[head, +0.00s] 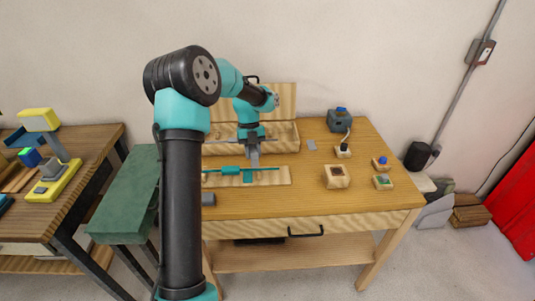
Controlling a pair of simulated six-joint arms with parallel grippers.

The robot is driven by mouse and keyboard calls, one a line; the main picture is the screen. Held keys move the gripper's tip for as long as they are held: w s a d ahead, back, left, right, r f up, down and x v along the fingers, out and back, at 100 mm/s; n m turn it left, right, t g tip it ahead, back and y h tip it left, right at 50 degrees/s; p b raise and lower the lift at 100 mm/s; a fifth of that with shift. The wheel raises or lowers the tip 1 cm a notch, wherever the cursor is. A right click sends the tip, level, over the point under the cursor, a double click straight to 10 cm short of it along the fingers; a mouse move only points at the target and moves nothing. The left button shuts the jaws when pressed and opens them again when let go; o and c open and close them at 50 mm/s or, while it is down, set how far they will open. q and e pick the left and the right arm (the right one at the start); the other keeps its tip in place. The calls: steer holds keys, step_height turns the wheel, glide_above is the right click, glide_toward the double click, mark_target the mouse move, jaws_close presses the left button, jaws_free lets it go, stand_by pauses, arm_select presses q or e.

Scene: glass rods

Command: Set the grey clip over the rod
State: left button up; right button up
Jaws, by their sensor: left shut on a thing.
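A thin teal rod (265,169) lies left to right along a pale wooden board (285,180) on the table, with a wider teal piece (231,170) on it. My left gripper (254,158) points down just above the rod, right of the wider piece. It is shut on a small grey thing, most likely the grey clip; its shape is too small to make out. I cannot tell whether it touches the rod. My right gripper is out of view.
An open wooden box (285,135) stands behind the board. A flat grey piece (311,145) lies right of it. A wooden block (337,176), small blocks with buttons (383,182) and a grey-blue device (339,120) stand right. The front right tabletop is clear.

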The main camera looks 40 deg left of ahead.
arm_select(q)
steer(key=shift+s+a+r+m+g+y, duration=0.15)
steer(key=shift+s+a+m+y, duration=0.05)
steer(key=shift+s+a+m, duration=0.3)
steer(key=shift+s+a+r+m+g+y, duration=0.2)
steer(key=shift+s+a+m, duration=0.2)
steer(key=shift+m, duration=0.2)
steer(key=shift+f, duration=0.2)
steer(key=shift+f, duration=2.8)
steer(key=shift+f, duration=0.1)
stand_by(1.6)
steer(key=shift+r, duration=0.85)
steer(key=shift+f, duration=0.45)
stand_by(0.9)
